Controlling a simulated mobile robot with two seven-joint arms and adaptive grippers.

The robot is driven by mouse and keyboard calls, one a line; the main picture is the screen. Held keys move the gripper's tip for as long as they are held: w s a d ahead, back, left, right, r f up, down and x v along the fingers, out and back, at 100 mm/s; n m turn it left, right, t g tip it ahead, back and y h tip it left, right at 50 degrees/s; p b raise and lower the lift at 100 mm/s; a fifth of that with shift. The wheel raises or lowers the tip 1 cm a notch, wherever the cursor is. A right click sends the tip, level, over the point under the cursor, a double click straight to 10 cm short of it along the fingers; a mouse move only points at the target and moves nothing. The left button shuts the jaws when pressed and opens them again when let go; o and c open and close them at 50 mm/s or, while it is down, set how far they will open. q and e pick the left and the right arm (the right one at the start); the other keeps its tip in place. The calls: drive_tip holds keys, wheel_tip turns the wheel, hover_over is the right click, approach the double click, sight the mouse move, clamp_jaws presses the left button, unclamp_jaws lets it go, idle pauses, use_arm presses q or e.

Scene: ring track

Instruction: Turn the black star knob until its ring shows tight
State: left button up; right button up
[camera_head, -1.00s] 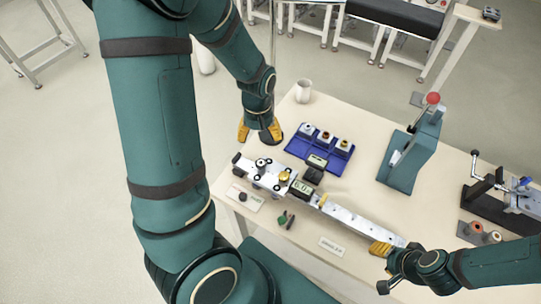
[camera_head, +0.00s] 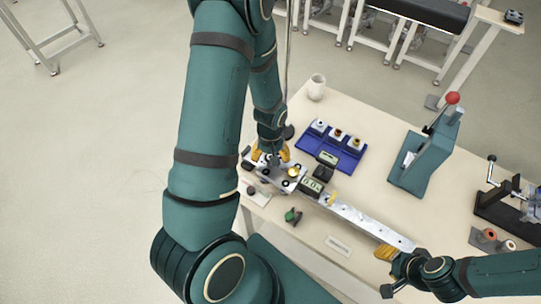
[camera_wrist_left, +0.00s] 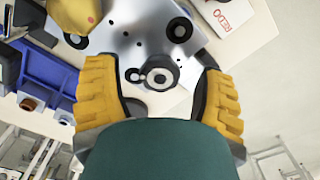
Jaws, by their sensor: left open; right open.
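A black round knob (camera_wrist_left: 160,75) with a pale ring and dark centre stands on a silver plate (camera_wrist_left: 135,30). Its lobes and any tightness mark are too small to read. My left gripper (camera_wrist_left: 156,84) is open, with its yellow fingers on either side of the knob, apart from it. In the head view the left gripper (camera_head: 271,154) is over the far left part of the plate (camera_head: 285,181), and it hides the knob there. My right gripper (camera_head: 386,260) is open at the near right end of the long metal rail (camera_head: 362,222).
A brass knob (camera_head: 294,172) and a small display (camera_head: 311,184) sit on the fixture. Behind are a blue tray (camera_head: 348,164) of small parts and a white cup (camera_head: 316,87). A teal lever press (camera_head: 425,160) stands right. A REDO card (camera_wrist_left: 232,12) lies beside the plate.

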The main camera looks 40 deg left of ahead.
use_arm(q)
drive_tip(key=shift+c, duration=0.2)
clamp_jaws()
